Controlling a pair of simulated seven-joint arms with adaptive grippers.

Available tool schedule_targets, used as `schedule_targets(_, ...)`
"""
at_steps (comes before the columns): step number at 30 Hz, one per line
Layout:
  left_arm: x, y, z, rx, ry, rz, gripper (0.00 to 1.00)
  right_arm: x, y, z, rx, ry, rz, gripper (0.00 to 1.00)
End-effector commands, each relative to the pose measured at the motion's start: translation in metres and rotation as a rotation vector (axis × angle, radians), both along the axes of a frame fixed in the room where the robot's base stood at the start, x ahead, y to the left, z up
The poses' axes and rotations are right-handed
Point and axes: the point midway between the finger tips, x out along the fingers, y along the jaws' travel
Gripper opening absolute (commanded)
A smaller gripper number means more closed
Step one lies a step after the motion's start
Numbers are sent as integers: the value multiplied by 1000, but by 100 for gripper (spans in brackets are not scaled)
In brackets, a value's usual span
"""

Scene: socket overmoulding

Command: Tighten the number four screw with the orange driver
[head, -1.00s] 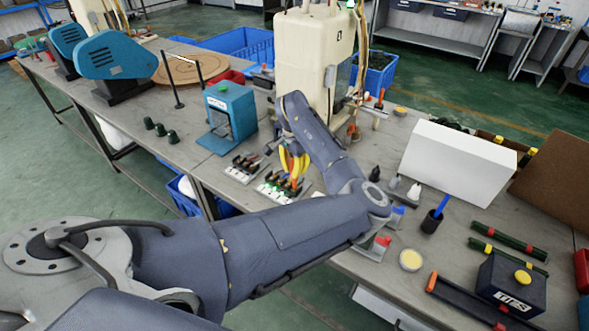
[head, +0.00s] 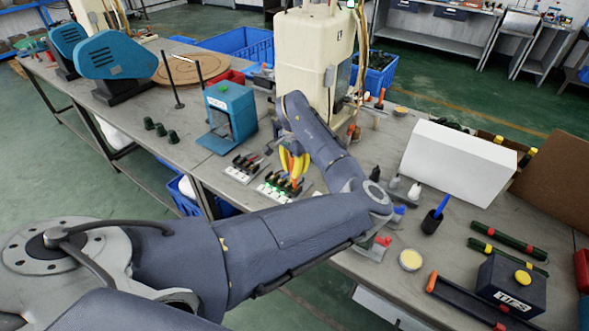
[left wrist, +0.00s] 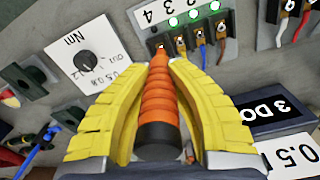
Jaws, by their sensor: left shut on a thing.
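My left gripper (head: 294,165) has yellow fingers and is over a white terminal block (head: 272,190) on the bench. In the left wrist view the gripper (left wrist: 160,75) is shut on the orange driver (left wrist: 158,98), which has a ribbed handle and a black end. The driver points away from the wrist. Its far end is at the leftmost visible terminal of the block (left wrist: 135,17); the tip and the screw under it are hidden. Several green lights (left wrist: 193,16) show beside the terminals. My right gripper is not in view.
Another terminal block (head: 243,168) lies just left. A teal press (head: 228,112) and a cream machine (head: 303,60) stand behind. In the left wrist view, a dial marked Nm (left wrist: 88,62) is left of the driver and a dark labelled box (left wrist: 270,112) is right.

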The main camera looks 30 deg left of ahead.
Motion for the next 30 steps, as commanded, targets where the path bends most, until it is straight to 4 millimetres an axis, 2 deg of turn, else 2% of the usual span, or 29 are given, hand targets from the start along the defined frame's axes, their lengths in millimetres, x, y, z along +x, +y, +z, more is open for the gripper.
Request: schedule_targets(30,0,0,-9,0,1,0,0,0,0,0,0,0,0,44)
